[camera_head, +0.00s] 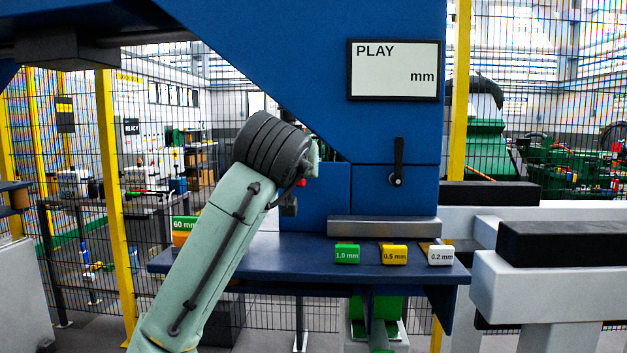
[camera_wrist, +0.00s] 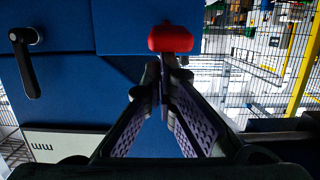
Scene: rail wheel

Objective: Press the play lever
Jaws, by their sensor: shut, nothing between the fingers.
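A black lever (camera_head: 398,160) hangs on the blue machine front below the PLAY display (camera_head: 394,70). It points up from its pivot in the head view and shows at the left of the wrist view (camera_wrist: 26,65). A red knob (camera_wrist: 174,39) shows straight ahead of my fingertips in the wrist view, and a bit of it (camera_head: 301,183) shows beside my wrist in the head view. My gripper (camera_wrist: 168,72) is shut and empty, its tips close to the red knob. I cannot tell whether they touch. The gripper is mostly hidden by my arm in the head view.
A blue shelf (camera_head: 300,262) below the machine front bears green (camera_head: 347,254), yellow (camera_head: 394,254) and white (camera_head: 440,255) labelled blocks at the right, and a 60 mm block (camera_head: 184,226) at the left. A metal bar (camera_head: 384,227) lies behind them. White and black beams (camera_head: 545,280) stand at right.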

